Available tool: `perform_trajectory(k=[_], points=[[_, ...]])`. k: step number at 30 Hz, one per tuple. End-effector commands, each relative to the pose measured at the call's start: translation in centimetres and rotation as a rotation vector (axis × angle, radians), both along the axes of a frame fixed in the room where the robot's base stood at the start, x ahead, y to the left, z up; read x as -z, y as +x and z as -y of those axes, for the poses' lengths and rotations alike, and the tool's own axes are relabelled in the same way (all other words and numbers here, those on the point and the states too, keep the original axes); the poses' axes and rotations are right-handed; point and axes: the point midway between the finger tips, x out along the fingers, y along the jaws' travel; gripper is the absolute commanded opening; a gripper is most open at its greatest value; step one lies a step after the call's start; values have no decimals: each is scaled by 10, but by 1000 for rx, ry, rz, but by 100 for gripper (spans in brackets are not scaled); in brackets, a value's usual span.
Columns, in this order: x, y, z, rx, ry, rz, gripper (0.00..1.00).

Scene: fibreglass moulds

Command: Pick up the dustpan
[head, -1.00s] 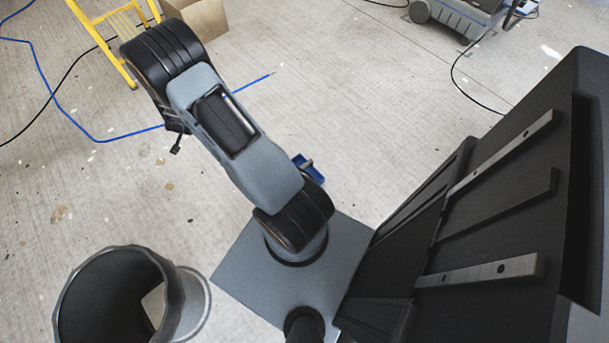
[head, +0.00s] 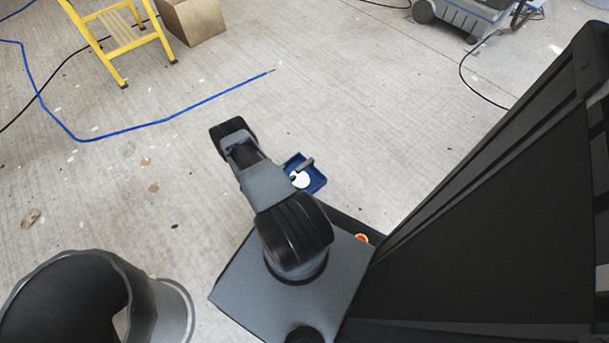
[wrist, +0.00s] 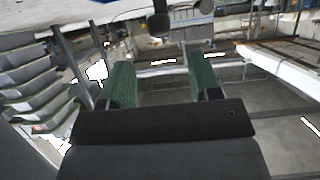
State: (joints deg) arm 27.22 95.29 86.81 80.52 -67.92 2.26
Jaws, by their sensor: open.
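A blue shallow pan (head: 318,180), which looks like the dustpan, lies on the floor just beyond my base in the head view. A white round patch and a short dark handle-like piece show on it. My arm stands to its left and covers part of its left side. My gripper (wrist: 161,82) shows in the wrist view with two green-padded fingers wide apart and nothing between them. In the head view the gripper is hidden, so its distance from the pan cannot be told. The pan cannot be made out in the wrist view.
A large dark round bin-like thing (head: 172,305) stands at the lower left. A yellow ladder (head: 125,40), a cardboard box (head: 192,18) and a blue hose (head: 180,112) are at the back left. A grey machine (head: 465,18) stands back right. The middle floor is clear.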

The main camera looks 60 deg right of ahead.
Motion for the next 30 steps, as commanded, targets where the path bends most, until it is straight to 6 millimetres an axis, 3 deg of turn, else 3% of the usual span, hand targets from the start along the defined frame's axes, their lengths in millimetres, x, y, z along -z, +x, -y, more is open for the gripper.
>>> perform_trajectory(k=[4,14,21,30], points=[[11,-7,20,2,1,0,57],[19,-13,40,-1,1,1,57],[33,-22,68,0,1,1,57],[36,-26,81,-3,1,1,57]])
